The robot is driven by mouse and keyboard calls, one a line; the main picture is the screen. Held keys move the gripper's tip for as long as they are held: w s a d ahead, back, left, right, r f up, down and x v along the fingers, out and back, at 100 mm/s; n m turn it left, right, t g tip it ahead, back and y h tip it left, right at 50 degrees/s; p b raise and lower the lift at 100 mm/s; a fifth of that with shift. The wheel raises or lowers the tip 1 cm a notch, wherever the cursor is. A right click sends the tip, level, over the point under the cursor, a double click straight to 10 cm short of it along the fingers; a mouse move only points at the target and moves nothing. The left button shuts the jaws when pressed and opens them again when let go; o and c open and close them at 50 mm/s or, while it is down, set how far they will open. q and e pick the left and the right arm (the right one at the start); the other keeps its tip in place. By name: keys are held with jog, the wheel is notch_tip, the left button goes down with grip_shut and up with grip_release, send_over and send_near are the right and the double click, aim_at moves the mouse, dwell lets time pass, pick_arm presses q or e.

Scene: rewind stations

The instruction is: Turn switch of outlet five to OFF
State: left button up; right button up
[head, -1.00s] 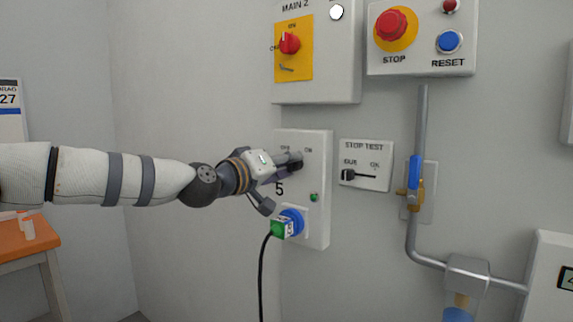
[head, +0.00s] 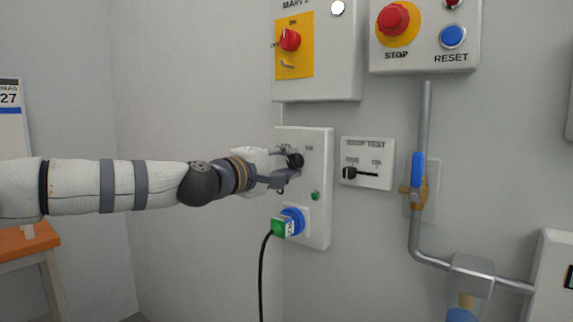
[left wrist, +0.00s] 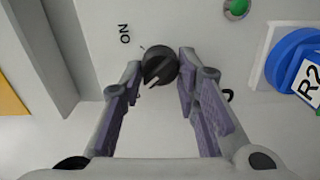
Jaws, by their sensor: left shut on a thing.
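The outlet five panel (head: 317,225) is a grey box on the wall, with a black rotary switch (head: 297,161) near its top. My left gripper (head: 290,166) is at this switch and its fingers are shut on the knob. In the left wrist view the round black knob (left wrist: 160,66) sits between the two fingertips of the gripper (left wrist: 159,72), with a light pointer line on it. The word ON shows beside it; the OFF label is hidden. The panel's number is covered by my gripper. My right gripper is not in view.
A green lamp (head: 315,196) and a blue socket (head: 292,219) with a green-tagged plug and black cable are below the switch. A stop test box (head: 367,178) and a pipe with a blue-handled valve (head: 417,170) stand to the right. The MAIN 2 box (head: 345,85) is above.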

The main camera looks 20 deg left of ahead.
pick_arm(q)
jog(key=shift+n, duration=0.5)
jog(key=o, duration=1.2)
jog(key=shift+c, duration=0.2)
jog(key=v, duration=1.2)
